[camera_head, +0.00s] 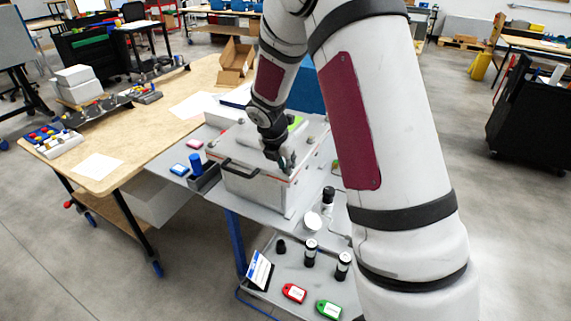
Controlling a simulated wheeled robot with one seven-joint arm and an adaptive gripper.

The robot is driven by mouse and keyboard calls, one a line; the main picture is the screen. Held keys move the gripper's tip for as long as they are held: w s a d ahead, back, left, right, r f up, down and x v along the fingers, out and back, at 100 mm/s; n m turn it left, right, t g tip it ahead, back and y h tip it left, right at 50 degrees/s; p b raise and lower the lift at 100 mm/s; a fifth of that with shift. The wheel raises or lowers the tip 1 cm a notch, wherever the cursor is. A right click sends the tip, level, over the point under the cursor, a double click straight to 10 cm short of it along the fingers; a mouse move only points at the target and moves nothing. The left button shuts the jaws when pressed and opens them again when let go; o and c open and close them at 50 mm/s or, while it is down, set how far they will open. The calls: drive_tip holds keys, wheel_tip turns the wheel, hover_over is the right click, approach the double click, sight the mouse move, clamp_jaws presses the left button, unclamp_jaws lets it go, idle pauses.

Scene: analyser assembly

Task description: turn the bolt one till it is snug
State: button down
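My gripper (285,160) points down at the right part of the top of a white analyser box (253,183) with a dark front handle. Its fingertips are at or just above the lid near its front right corner. The fingers are small and dark, and I cannot tell whether they are open or shut. No bolt can be made out; the spot under the fingertips is hidden by the gripper. My arm covers much of the right side of the view.
The box stands on a grey bench top (222,197). A blue cylinder in a dark holder (206,178) is to its left. A lower shelf (285,272) holds black cylinders, a red tag (294,293) and a green tag (328,309). A wooden table (150,128) lies left, with an open cardboard box (235,62).

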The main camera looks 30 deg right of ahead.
drive_tip(key=shift+m, duration=0.3)
